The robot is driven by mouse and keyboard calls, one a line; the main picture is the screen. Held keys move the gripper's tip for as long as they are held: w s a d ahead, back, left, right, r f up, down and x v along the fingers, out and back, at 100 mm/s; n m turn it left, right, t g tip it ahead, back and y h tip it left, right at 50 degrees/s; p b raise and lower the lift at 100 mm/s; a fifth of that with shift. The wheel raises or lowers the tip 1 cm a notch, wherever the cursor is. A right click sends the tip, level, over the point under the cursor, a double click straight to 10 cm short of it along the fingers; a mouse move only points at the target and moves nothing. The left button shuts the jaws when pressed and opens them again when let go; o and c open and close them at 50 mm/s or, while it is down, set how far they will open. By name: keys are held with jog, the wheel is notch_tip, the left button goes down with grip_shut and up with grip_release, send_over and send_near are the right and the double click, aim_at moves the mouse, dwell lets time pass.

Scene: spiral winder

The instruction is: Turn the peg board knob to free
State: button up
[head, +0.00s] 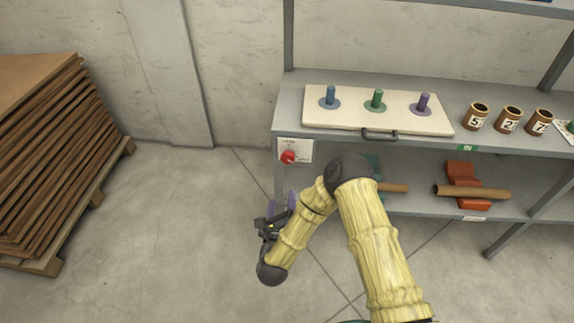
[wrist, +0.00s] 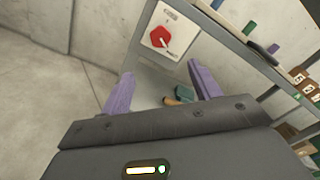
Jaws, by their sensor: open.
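The peg board knob is a red knob (head: 288,157) on a white plate (head: 303,145), fixed at the front left corner of the grey shelf. It shows larger in the wrist view (wrist: 160,37), with a pale pointer mark toward its lower right; the plate's small lettering is not readable. The white peg board (head: 350,117) lies on the shelf top with blue, green and purple pegs standing in round bases, and a dark handle at its front. My gripper (wrist: 160,85) is open and empty, its purple fingers apart from the knob, below and in front of it.
Numbered brown cups (head: 508,120) stand right of the board. The lower shelf (head: 425,204) holds brown rolls on red and teal holders. A pallet of stacked brown sheets (head: 50,150) stands at left. The floor between pallet and shelf is clear.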

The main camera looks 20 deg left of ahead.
aim_at(287, 160)
jog(key=shift+r, duration=0.1)
jog(key=x, duration=1.7)
jog(key=shift+w+a, duration=0.15)
jog(key=shift+w, duration=0.05)
jog(key=c, duration=1)
jog(key=shift+o, duration=0.2)
